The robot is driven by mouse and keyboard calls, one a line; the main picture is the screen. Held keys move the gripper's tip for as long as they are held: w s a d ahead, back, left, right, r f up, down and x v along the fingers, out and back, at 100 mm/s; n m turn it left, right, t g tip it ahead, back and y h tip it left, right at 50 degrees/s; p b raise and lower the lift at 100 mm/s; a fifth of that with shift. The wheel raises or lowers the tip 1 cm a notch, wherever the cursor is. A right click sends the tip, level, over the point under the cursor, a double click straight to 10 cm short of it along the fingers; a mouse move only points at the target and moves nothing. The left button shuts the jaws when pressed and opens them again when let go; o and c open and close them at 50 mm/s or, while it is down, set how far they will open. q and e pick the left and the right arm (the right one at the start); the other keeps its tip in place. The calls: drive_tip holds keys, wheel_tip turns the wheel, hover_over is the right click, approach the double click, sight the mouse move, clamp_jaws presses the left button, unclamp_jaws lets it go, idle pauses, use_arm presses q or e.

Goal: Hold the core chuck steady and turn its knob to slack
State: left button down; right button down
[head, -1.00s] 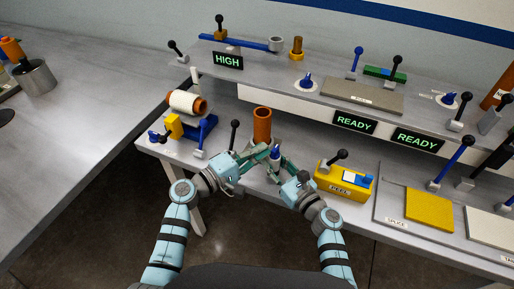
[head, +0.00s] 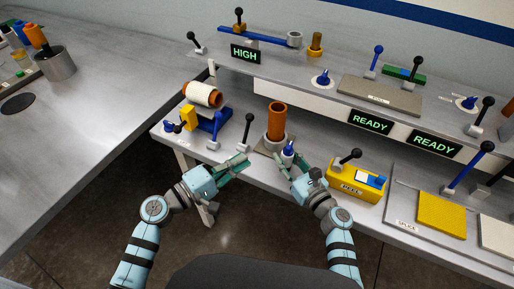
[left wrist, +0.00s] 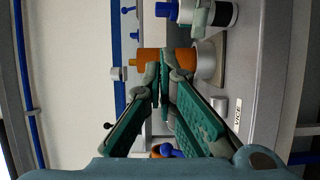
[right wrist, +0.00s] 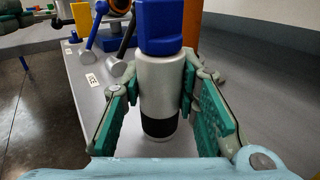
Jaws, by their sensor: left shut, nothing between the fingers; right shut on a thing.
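The core chuck is a silver cylinder (right wrist: 160,85) with a black band low down and a blue knob (right wrist: 160,25) on top. My right gripper (right wrist: 162,82) is shut on its silver body and holds it upright in front of the vice. In the head view the blue knob (head: 289,146) shows above my right gripper (head: 287,163). My left gripper (head: 244,161) is shut and empty, to the left of the chuck and apart from it. In the left wrist view its fingertips (left wrist: 163,72) meet in front of the orange tube; the knob (left wrist: 166,11) is near the top edge.
The orange tube (head: 277,120) stands upright in the grey vice just behind the chuck. A black-knobbed lever (head: 247,131) stands left of it. A yellow box (head: 349,181) sits close on the right. A roll on a blue stand (head: 207,125) is further left.

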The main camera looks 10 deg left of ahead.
use_arm(q)
drive_tip(key=shift+s+a, duration=0.35)
drive_tip(key=shift+s, duration=0.25)
use_arm(e)
drive_tip(key=c, duration=1.2)
unclamp_jaws()
